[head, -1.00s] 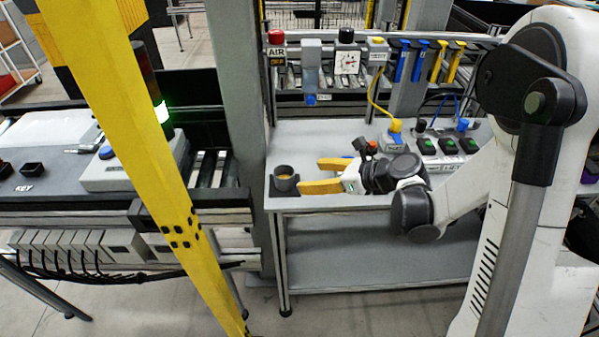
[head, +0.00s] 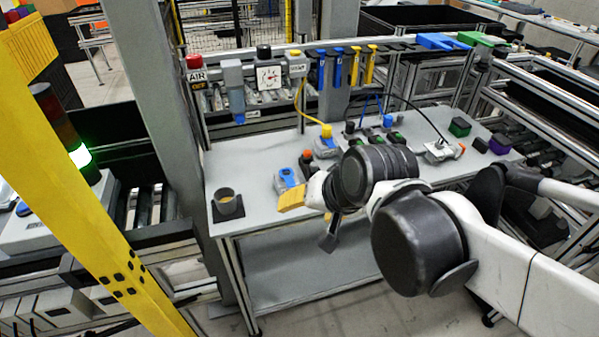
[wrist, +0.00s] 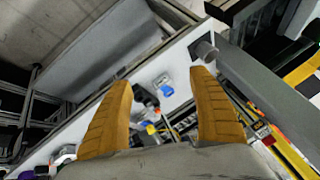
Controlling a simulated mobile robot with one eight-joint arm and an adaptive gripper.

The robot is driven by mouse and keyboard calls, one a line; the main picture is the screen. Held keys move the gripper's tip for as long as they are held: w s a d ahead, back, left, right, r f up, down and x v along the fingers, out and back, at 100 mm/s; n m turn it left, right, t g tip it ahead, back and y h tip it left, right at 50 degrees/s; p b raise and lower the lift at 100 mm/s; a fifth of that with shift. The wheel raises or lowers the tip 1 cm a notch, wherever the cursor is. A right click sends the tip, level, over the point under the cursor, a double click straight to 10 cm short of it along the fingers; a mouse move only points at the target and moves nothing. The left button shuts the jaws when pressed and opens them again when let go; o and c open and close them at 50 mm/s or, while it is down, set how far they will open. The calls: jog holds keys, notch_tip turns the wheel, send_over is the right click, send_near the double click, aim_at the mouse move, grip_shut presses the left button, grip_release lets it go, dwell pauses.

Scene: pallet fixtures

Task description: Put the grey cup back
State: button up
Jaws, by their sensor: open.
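The grey cup (head: 228,202) stands upright on a dark square pad (head: 231,215) at the left front corner of the grey table. In the wrist view the cup (wrist: 207,53) shows just past the tip of the right finger. My gripper (head: 284,200) is to the right of the cup, with a clear gap in the picture. In the wrist view my gripper (wrist: 163,76) has its two yellow fingers wide apart with nothing held between them.
A blue-faced grey device (head: 287,181) stands behind my gripper. A grey box with a yellow plug and cable (head: 326,143) is farther back. A yellow post (head: 85,190) crosses the left foreground. The tabletop between cup and back rail is clear.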

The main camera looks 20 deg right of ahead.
jog(key=s+d+n, duration=0.1)
jog(key=s+n+h, duration=0.1)
jog(key=n, duration=0.1)
jog(key=s+d+n, duration=0.1)
jog(key=s, duration=0.1)
jog(key=shift+d+r+n+h, duration=0.3)
jog(key=shift+r+n, duration=0.05)
jog(key=shift+n, duration=0.05)
dwell(0.7)
